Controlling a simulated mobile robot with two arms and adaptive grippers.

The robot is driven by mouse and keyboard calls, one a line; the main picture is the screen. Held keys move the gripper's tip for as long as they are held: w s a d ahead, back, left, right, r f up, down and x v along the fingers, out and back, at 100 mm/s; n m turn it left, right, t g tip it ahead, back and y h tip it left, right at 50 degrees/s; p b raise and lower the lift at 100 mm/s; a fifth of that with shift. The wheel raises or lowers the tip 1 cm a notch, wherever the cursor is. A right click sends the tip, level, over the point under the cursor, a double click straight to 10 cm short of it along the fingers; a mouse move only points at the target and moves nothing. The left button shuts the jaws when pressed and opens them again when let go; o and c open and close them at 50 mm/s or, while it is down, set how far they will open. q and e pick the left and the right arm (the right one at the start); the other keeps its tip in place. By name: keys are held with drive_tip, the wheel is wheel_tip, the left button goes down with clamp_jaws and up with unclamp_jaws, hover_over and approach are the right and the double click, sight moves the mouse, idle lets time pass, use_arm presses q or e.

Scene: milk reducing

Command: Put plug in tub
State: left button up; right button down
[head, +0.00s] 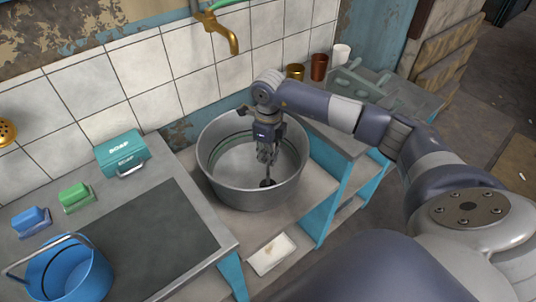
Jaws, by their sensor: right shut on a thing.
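A round grey metal tub (216,178) stands on the counter in the middle of the head view. My right gripper (267,165) points down inside the tub, with its arm reaching in from the right over the rim. It is shut on a small dark plug (267,183), which shows at the fingertips, low inside the tub near the front wall. I cannot tell whether the plug touches the tub floor. My left gripper is not in view.
A brass tap (222,32) hangs on the tiled wall above the tub. A teal soap box (122,153), green and blue brushes and a blue bucket (68,275) stand on the left counter. Cups (319,67) stand at the back right. A white tray (272,254) lies on the lower shelf.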

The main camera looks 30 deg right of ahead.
drive_tip(key=c, duration=1.6)
unclamp_jaws()
drive_tip(key=shift+o, duration=0.7)
drive_tip(key=o, duration=0.5)
drive_tip(key=shift+r, duration=0.1)
drive_tip(key=shift+r+p, duration=2.45)
drive_tip(key=shift+r, duration=1.25)
